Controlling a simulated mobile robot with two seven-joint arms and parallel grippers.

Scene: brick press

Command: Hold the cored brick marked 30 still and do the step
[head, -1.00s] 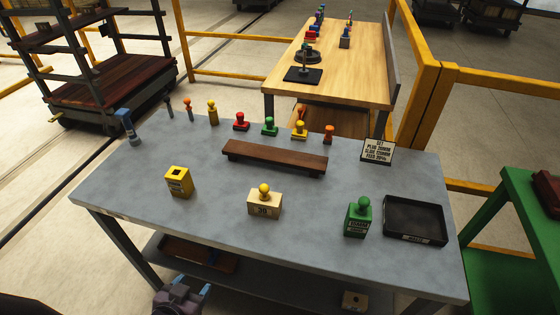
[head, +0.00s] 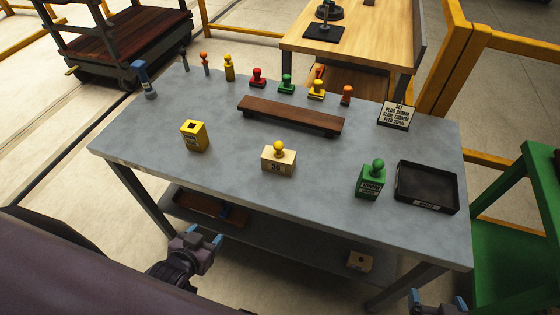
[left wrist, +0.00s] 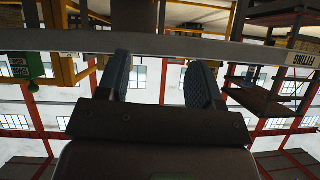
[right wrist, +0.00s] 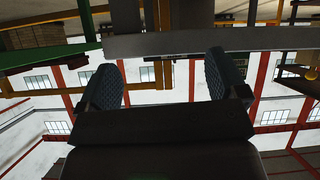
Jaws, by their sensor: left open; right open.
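The cored brick marked 30 (head: 278,161) is a cream block near the middle of the grey table's front half. A yellow round knob (head: 279,146) stands up from its top. My left gripper (head: 205,238) is open and empty, in front of the table's front edge and below its top, to the left of the brick. It also shows open in the left wrist view (left wrist: 160,85). My right gripper (head: 438,306) is at the bottom edge, partly cut off, beyond the table's front right. In the right wrist view (right wrist: 168,80) its fingers are apart with nothing between them.
A yellow block with a dark hole (head: 194,136) stands left of the brick. A green block with a ball knob (head: 371,180) and a black tray (head: 427,187) are to the right. A brown wooden bar (head: 290,115) and several coloured knobbed pieces stand behind.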

